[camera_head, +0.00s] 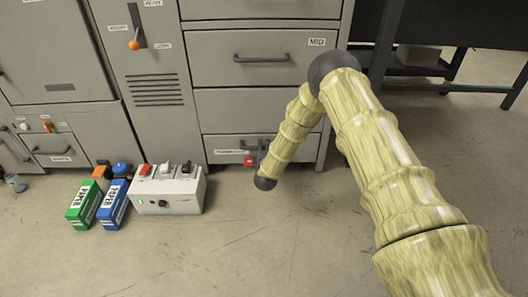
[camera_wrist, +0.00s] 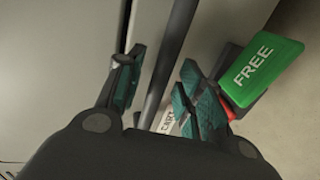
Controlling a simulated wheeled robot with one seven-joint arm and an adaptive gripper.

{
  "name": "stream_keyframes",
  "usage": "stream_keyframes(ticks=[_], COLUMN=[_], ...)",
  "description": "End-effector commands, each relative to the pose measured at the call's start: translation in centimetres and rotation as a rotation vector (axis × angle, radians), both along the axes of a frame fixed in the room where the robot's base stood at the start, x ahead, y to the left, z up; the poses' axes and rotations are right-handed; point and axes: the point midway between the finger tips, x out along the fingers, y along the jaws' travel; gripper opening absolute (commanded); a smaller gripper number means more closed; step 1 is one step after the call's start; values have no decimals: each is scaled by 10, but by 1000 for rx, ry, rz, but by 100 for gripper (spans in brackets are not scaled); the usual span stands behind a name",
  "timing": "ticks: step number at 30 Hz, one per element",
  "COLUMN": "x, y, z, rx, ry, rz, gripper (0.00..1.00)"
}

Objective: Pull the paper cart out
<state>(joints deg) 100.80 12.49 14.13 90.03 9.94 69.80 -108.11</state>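The paper cart's grey front (camera_head: 225,141) is low in the cabinet in the head view, below the drawer marked MID. A small label and a red part (camera_head: 248,161) show on it. In the wrist view, a dark bar handle (camera_wrist: 178,45) runs between the two teal-padded fingers of my gripper (camera_wrist: 160,85). The fingers are apart, with gaps to the bar, and I cannot tell whether either touches it. A label (camera_wrist: 168,121) reading CART is partly hidden by a finger. A green FREE tag (camera_wrist: 262,68) is right of the fingers.
A grey control box (camera_head: 168,191) with switches stands on the floor to the left, beside a blue paper box (camera_head: 113,205) and a green paper box (camera_head: 83,205). A dark table (camera_head: 460,25) is at the right. The floor in front is clear.

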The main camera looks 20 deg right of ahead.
Motion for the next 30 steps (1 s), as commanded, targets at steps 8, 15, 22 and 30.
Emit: stream_keyframes(ticks=[8,15,22,30], x=[5,5,5,1], y=[-2,-2,-2,1], z=[-1,-1,-1,1], rx=[-1,-1,-1,0], ry=[0,0,0,2], rz=[0,0,1,2], gripper=[37,17,0,0])
